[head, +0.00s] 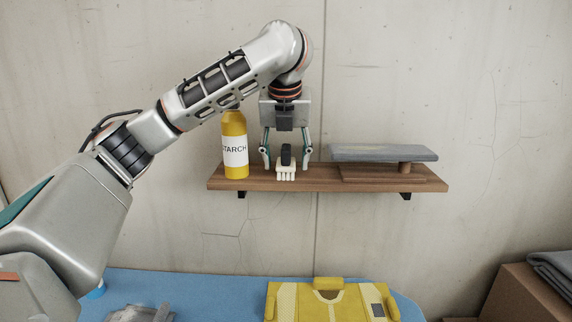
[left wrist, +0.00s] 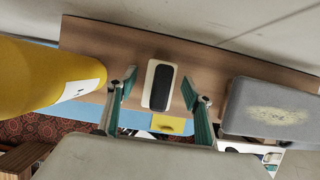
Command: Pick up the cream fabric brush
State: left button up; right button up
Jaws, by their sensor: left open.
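The cream fabric brush (head: 286,173) stands on the wooden wall shelf (head: 330,180), with a dark grip on top and cream bristles at its front. My left gripper (head: 286,165) points down over it, open, with one finger on each side of the brush. In the left wrist view the brush (left wrist: 159,86) shows from above as a cream block with a black top. It lies between the two open fingertips (left wrist: 158,88), with a gap on both sides. My right gripper is not in view.
A yellow starch bottle (head: 234,145) stands close left of my left gripper. A grey padded sleeve board (head: 384,153) on a wooden base stands at the right. Below are a blue ironing surface (head: 215,290) and a folded yellow garment (head: 300,300). The wall is directly behind the shelf.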

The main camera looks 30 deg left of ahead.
aim_at(286, 147)
pick_arm(q)
jog(key=c, duration=1.3)
jog(key=shift+o, duration=0.2)
jog(key=shift+r, duration=0.15)
notch_tip(286, 147, up, 20)
jog(key=shift+o, duration=1)
